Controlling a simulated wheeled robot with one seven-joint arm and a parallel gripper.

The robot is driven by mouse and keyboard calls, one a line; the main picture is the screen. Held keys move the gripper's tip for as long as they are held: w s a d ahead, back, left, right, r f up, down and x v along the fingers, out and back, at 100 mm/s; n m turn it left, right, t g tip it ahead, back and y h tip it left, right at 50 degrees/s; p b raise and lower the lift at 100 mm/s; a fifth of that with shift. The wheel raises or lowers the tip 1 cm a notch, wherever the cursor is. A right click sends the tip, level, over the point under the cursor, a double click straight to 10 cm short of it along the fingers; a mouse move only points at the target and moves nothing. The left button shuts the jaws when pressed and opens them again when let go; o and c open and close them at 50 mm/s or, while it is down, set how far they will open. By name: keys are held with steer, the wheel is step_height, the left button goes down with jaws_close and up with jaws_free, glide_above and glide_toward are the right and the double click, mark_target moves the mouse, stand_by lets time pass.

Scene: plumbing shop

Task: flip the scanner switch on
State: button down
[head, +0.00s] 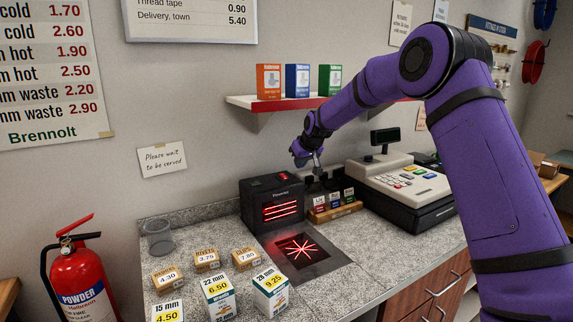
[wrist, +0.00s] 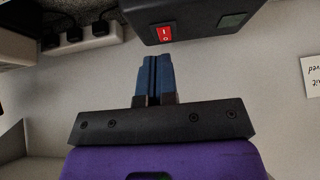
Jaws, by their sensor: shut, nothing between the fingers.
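The black scanner (head: 272,203) stands on the counter with glowing red lines on its front. In the wrist view, the scanner's dark housing (wrist: 200,14) shows at the top, with a red rocker switch (wrist: 164,35) marked in white. I cannot tell which way the rocker is tipped. The switch is hidden in the head view. My gripper (head: 312,168) is above and behind the scanner's right side. In the wrist view, my gripper's blue fingers (wrist: 152,62) are together and empty, pointing toward the switch, with a visible gap between them.
A scan window (head: 300,256) with a red star pattern lies in the counter. A cash register (head: 405,190) and a rack of small boxes (head: 334,208) stand to the right. A shelf (head: 290,103) with boxes is above. A power strip with black plugs (wrist: 75,37) is near the wall.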

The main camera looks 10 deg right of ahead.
steer(key=s+d+r+h, duration=0.1)
steer(key=s+r, duration=0.4)
steer(key=s, duration=0.4)
steer(key=s+d+r+m, duration=0.1)
steer(key=s+r, duration=0.5)
steer(key=s, duration=0.3)
steer(key=s+d+r+h, duration=0.1)
steer(key=s+d+r, duration=0.1)
steer(key=s+r, duration=0.5)
steer(key=s+d+f+m, duration=0.1)
steer(key=s+f, duration=0.1)
steer(key=s, duration=0.9)
steer(key=s+d+f+g, duration=0.1)
steer(key=s, duration=1)
steer(key=s+d+f+m, duration=0.1)
steer(key=s+f, duration=0.1)
steer(key=s, duration=0.9)
steer(key=shift+d+f+m, duration=0.3)
steer(key=shift+d+f, duration=0.05)
